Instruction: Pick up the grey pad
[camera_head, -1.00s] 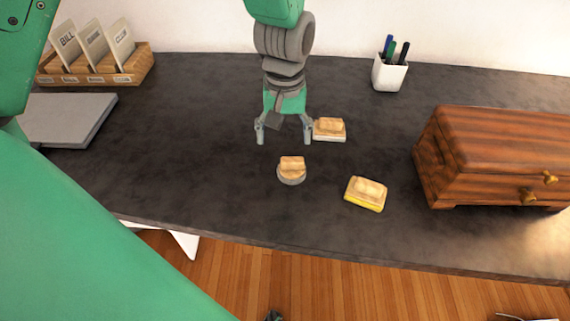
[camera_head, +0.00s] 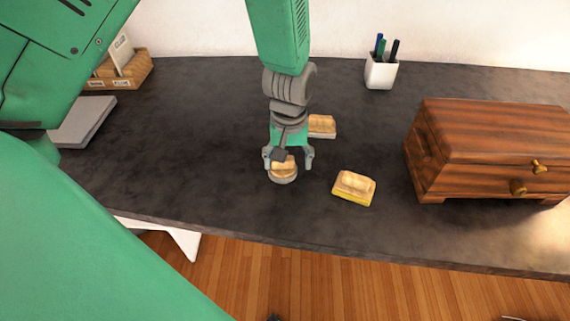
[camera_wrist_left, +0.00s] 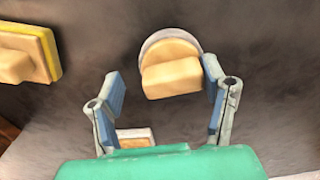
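The grey pad (camera_head: 283,178) is a round grey disc with a light wooden block handle on top, lying on the dark desk. My left gripper (camera_head: 288,158) is open above it, its two fingers on either side of the handle in the head view. In the left wrist view the pad (camera_wrist_left: 153,48) shows beyond the open fingertips (camera_wrist_left: 162,78), and the handle is toward the right finger. I cannot tell whether a finger touches it. My right gripper is not in view.
A yellow pad with a wooden handle (camera_head: 354,188) lies right of the grey one. A white pad (camera_head: 322,126) lies behind the gripper. A wooden chest (camera_head: 490,150) stands at right, a pen cup (camera_head: 381,72) at the back, a grey flat box (camera_head: 82,122) at left.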

